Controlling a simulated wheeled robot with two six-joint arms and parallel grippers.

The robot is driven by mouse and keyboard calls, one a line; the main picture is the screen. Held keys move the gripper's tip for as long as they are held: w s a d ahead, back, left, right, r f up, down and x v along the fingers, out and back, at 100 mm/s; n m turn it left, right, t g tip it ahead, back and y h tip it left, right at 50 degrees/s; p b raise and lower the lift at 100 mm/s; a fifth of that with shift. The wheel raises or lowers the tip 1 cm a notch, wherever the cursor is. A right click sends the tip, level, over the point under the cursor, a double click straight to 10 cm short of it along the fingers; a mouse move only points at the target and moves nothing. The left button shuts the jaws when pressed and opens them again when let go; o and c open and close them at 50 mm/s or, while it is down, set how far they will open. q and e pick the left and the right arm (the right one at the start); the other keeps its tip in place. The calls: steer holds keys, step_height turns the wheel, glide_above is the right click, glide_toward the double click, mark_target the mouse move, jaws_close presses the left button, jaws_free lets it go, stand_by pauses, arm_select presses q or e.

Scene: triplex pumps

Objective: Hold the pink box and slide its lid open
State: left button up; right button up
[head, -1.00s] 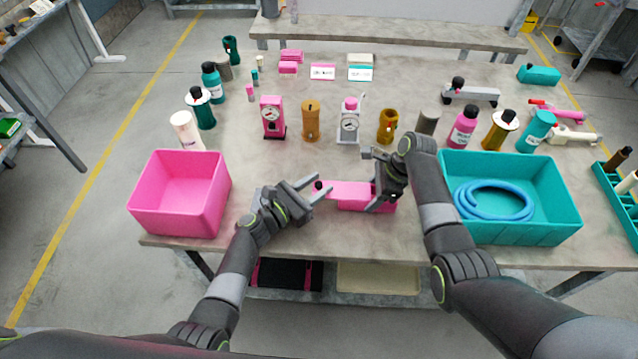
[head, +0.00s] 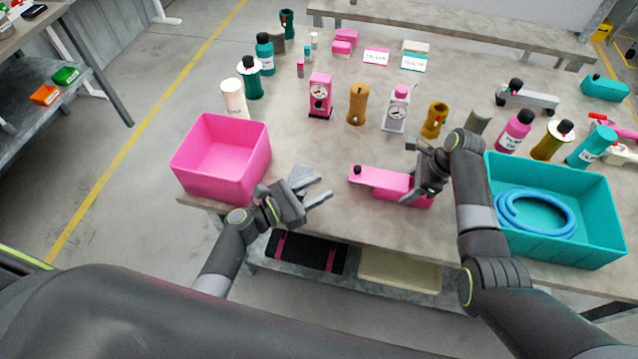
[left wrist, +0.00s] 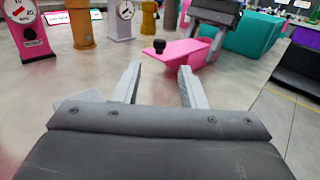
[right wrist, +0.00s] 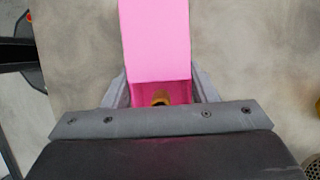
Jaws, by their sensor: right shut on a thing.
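The pink box (head: 420,201) lies near the table's front edge. Its flat pink lid (head: 378,179) sticks out to the left, with a black knob (head: 357,170) at its left end. My right gripper (head: 416,188) is shut on the box. In the right wrist view the lid (right wrist: 155,40) reaches away from the gripper, and a brass-coloured thing (right wrist: 160,99) shows in the open part of the box; its shape is mostly hidden. My left gripper (head: 322,188) is open and empty, left of the knob and apart from it. The left wrist view shows the knob (left wrist: 160,45) ahead, beyond the fingertips.
A pink bin (head: 222,190) stands left and a teal bin (head: 570,247) with a coiled blue hose (head: 537,214) stands right. Gauges, bottles and cylinders stand behind the box. Bare tabletop (head: 310,150) lies between the left gripper and the gauges.

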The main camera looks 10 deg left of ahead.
steer(key=o, duration=1.1)
steer(key=shift+o, duration=0.2)
steer(key=shift+r, duration=0.15)
